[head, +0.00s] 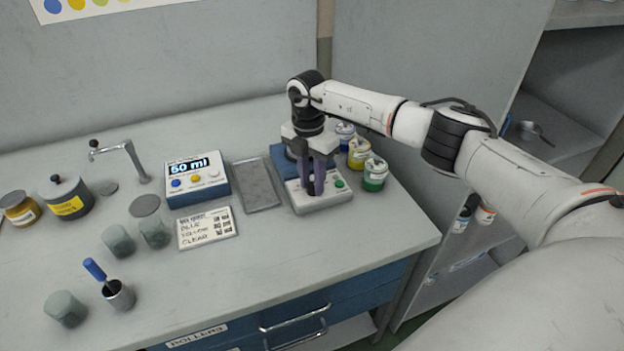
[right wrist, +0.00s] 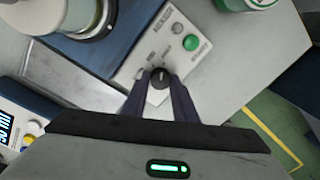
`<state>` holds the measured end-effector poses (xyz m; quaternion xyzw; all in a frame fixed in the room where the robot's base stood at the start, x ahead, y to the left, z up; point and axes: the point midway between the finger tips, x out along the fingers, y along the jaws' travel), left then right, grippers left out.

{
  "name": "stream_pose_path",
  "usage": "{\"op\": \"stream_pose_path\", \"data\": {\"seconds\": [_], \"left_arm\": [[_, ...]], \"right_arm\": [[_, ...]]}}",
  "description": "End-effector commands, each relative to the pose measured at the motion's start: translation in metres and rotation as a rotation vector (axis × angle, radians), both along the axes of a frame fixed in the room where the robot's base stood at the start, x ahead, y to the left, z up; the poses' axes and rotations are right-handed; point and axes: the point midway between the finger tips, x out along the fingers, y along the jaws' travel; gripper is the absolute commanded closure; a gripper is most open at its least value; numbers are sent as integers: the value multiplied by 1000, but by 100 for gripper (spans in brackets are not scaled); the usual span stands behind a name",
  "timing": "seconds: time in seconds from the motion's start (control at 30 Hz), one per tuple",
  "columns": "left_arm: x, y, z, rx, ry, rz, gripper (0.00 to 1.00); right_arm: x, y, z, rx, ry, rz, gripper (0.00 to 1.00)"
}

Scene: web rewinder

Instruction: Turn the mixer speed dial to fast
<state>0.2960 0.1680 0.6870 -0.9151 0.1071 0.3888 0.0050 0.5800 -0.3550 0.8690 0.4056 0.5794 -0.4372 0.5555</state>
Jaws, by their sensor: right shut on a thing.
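The mixer's control panel (head: 302,203) is a light box at the front of the blue mixer base (head: 283,160). Its speed dial (right wrist: 160,76) is a small black knob beside a green button (right wrist: 191,42) in the right wrist view. My right gripper (head: 316,188) points down at the panel with its dark purple fingers. In the right wrist view the gripper (right wrist: 160,95) has its fingertips on both sides of the dial, shut on it. Small labels surround the dial, but I cannot read its setting. My left gripper is out of view.
Paint jars (head: 374,174) stand right of the mixer, close to my wrist. A grey tray (head: 259,185), a 50 ml display box (head: 198,182) and a written card (head: 207,228) lie to the left. The bench front right of the card is clear.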

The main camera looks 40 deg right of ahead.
Motion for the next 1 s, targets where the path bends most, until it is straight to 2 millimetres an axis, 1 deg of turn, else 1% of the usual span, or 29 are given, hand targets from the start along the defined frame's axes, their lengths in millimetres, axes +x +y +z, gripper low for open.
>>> {"op": "stream_pose_path", "data": {"seconds": [0.2,0.4,0.93,0.97,1.0], "left_arm": [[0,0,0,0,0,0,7],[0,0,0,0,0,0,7],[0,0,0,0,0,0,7],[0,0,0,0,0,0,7],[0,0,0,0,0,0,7]], "right_arm": [[1,-1,1,-2,-3,-123,97],[1,-1,1,-2,-3,-185,97],[1,-2,1,-1,-2,-211,97],[1,-2,1,-1,-2,-211,73],[1,-2,1,-1,-2,-210,66]]}}
